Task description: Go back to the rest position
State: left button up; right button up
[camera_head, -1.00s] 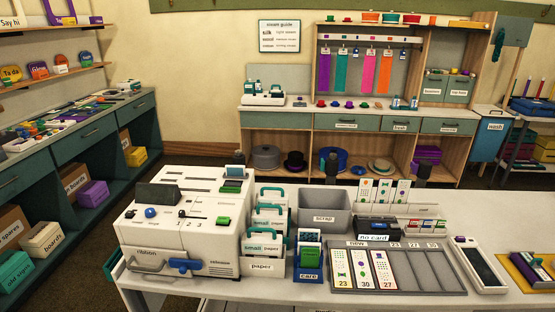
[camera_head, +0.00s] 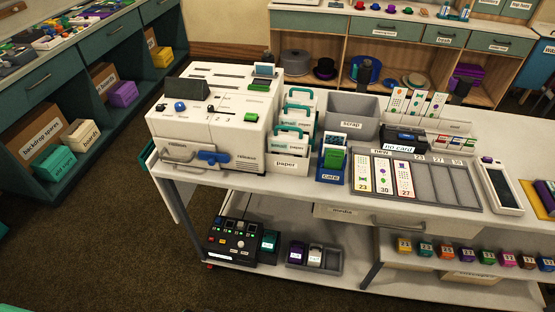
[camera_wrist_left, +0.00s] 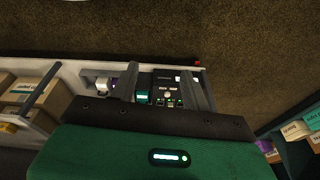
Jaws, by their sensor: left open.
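My left gripper (camera_wrist_left: 160,76) shows in the left wrist view, its two dark fingers apart with nothing held between them. Beyond the fingers, at a distance, is the black control box (camera_wrist_left: 168,88) on the shelf under the table. In the head view neither gripper can be made out clearly. My right gripper is not in view. The white printing machine (camera_head: 205,130) stands on the left end of the table (camera_head: 290,196), with a grey card tray (camera_head: 440,185) to the right.
Paper holders (camera_head: 290,150), a scrap bin (camera_head: 352,112) and a card reader (camera_head: 500,187) crowd the tabletop. The control box (camera_head: 238,240) and small coloured cartridges (camera_head: 425,249) sit on the lower shelf. Open floor (camera_head: 140,245) lies left of the table, before a green cabinet (camera_head: 60,140).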

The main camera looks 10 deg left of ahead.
pick_arm(q)
jog(key=s+a+f, duration=0.2)
jog(key=s+f, duration=0.8)
jog(key=f, duration=0.2)
jog(key=s+a+f+g, duration=0.1)
jog(key=s+f, duration=0.9)
jog(key=f, duration=0.2)
jog(key=shift+s+a+f+g, duration=0.3)
jog(key=shift+s+a, duration=0.05)
jog(key=shift+s, duration=0.05)
